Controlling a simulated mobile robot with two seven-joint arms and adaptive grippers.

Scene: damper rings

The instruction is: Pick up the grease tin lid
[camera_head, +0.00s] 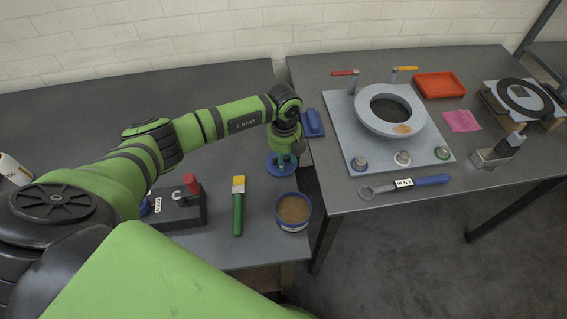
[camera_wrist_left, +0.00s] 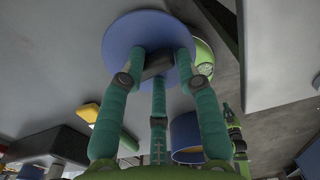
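The grease tin lid is a flat blue disc (camera_head: 281,168) near the right side of the left table; it also shows in the left wrist view (camera_wrist_left: 125,42). A dark block-like knob (camera_wrist_left: 157,67) stands on it. My left gripper (camera_head: 284,153) points down over the lid. In the left wrist view its three teal fingers (camera_wrist_left: 159,68) surround the knob, tips close to the disc. Whether they press on the knob is unclear. The open blue tin (camera_head: 293,212), with brown grease inside, stands just in front of the lid. My right gripper is not in view.
A green-handled brush (camera_head: 238,208) and a dark box with a red knob (camera_head: 178,207) lie left of the tin. A blue object (camera_head: 312,122) is on the right table, which holds a grey plate with a ring (camera_head: 390,111). A gap separates the tables.

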